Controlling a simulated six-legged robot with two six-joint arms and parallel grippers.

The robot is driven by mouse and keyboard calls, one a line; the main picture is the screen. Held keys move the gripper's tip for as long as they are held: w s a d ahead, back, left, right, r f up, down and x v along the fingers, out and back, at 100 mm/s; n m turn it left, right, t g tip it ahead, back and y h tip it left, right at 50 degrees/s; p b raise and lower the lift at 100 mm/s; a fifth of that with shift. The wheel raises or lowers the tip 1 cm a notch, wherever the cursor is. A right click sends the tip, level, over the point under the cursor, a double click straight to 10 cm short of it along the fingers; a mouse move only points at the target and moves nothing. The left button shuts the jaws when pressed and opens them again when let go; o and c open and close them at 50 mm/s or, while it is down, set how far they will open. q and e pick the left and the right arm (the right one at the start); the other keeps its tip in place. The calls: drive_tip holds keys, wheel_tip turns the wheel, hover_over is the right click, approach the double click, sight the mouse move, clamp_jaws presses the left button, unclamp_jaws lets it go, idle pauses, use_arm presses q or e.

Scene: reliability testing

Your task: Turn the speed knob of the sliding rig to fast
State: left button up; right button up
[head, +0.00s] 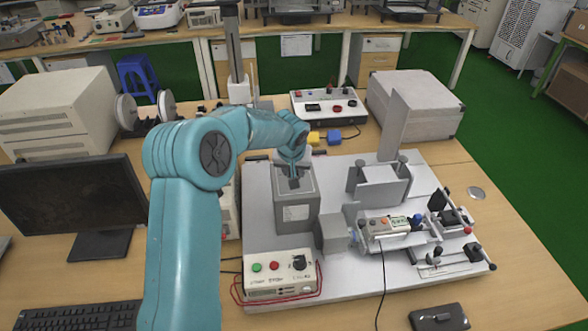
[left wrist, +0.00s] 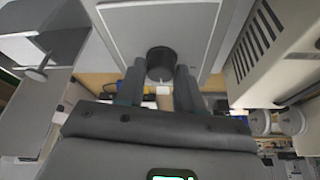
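A light control box (head: 279,277) sits at the front of the white base plate. It has a green button, a red button and a black knob (head: 299,262) on its right side; the knob's setting is too small to read. My left gripper (head: 293,175) is well behind this box, over the top of a tall grey block (head: 297,213). In the left wrist view, my left gripper (left wrist: 160,88) has its two fingers apart, with a dark round piece (left wrist: 160,60) on a grey panel just beyond and between the tips. I cannot tell if they touch it. My right gripper is not in view.
The sliding rig (head: 395,226) with clamps and levers fills the plate's right side. A grey bracket (head: 378,186) stands behind it. A monitor (head: 75,205) and keyboard (head: 78,316) are at left. A red cable lies around the control box, and a black device (head: 439,317) lies front right.

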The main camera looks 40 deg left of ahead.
use_arm(q)
drive_tip(key=shift+s+r+m, duration=0.1)
drive_tip(key=shift+m, duration=0.4)
idle(0.6)
drive_tip(key=shift+m+t+h+p, duration=0.3)
drive_tip(key=shift+m+h+p, duration=0.25)
drive_tip(key=shift+m, duration=0.55)
drive_tip(key=shift+a+m+h, duration=0.1)
drive_tip(key=shift+m+h, duration=0.25)
drive_tip(key=shift+m, duration=0.55)
drive_tip(key=m+h, duration=0.1)
drive_tip(key=m, duration=0.1)
drive_tip(key=shift+a+m, duration=0.1)
drive_tip(key=shift+m, duration=0.2)
drive_tip(key=shift+m+h+b, duration=0.8)
drive_tip(key=shift+m+b, duration=0.3)
drive_tip(key=shift+m, duration=1)
drive_tip(key=shift+a, duration=0.1)
